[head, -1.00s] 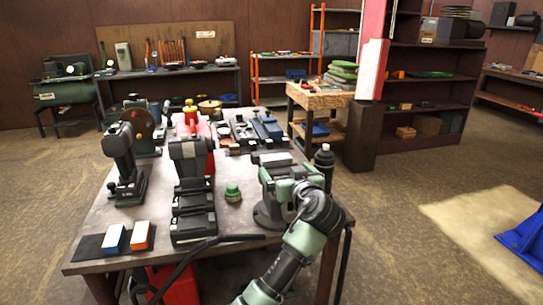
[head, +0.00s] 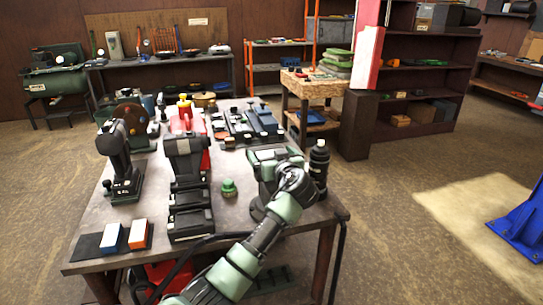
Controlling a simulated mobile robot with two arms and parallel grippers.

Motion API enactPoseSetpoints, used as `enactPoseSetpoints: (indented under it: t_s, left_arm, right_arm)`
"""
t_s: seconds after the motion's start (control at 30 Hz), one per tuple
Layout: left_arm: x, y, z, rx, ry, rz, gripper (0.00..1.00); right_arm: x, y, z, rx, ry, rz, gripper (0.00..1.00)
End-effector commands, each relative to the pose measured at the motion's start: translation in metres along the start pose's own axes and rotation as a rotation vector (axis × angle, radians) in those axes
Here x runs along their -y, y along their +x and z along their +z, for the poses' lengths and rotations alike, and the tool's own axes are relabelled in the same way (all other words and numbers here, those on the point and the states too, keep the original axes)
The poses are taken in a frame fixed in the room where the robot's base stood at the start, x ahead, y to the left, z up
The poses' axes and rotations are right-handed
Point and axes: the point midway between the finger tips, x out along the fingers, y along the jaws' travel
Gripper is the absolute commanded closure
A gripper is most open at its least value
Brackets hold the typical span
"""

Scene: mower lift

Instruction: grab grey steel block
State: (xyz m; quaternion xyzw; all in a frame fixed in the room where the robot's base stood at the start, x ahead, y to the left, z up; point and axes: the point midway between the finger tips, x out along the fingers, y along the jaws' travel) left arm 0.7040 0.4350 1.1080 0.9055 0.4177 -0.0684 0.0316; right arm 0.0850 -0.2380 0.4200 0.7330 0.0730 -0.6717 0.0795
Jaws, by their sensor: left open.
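My left arm reaches in from the bottom of the head view, and my left gripper (head: 292,181) is at the right end of the workbench (head: 235,215). It is open, over or just in front of a grey-green bench vise (head: 270,157), but the wrist hides most of its fingers. The vise is partly covered by my arm. I cannot pick out the grey steel block for certain; it may be hidden behind my wrist at the vise. My right gripper is not in view.
A black bottle (head: 319,165) stands right beside my wrist. A green-capped item (head: 229,187) sits left of the vise, and a black machine (head: 187,185) is farther left. A blue block (head: 111,237) and an orange block (head: 138,234) lie on a dark mat.

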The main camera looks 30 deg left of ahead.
Motion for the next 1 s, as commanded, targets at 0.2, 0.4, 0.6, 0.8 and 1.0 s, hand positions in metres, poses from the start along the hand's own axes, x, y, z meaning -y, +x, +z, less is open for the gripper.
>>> enactPoseSetpoints:
  t_s: [0.2, 0.4, 0.6, 0.8, 1.0]
  left_arm:
    - [0.000, -0.001, 0.000, 0.000, 0.000, 0.001, 0.31]
    - [0.000, -0.001, -0.002, -0.004, -0.001, 0.001, 0.81]
    - [0.000, -0.001, -0.002, -0.003, -0.001, 0.001, 0.81]
    - [-0.001, -0.002, -0.011, -0.006, -0.004, 0.001, 0.81]
    - [-0.001, -0.007, -0.041, -0.007, -0.008, 0.002, 0.81]
  right_arm:
    - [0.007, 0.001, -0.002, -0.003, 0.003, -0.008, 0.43]
    - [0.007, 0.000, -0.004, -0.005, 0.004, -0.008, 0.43]
    - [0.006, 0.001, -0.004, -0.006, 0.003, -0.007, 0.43]
    - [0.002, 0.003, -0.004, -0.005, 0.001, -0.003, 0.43]
    - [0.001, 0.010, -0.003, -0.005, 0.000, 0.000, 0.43]
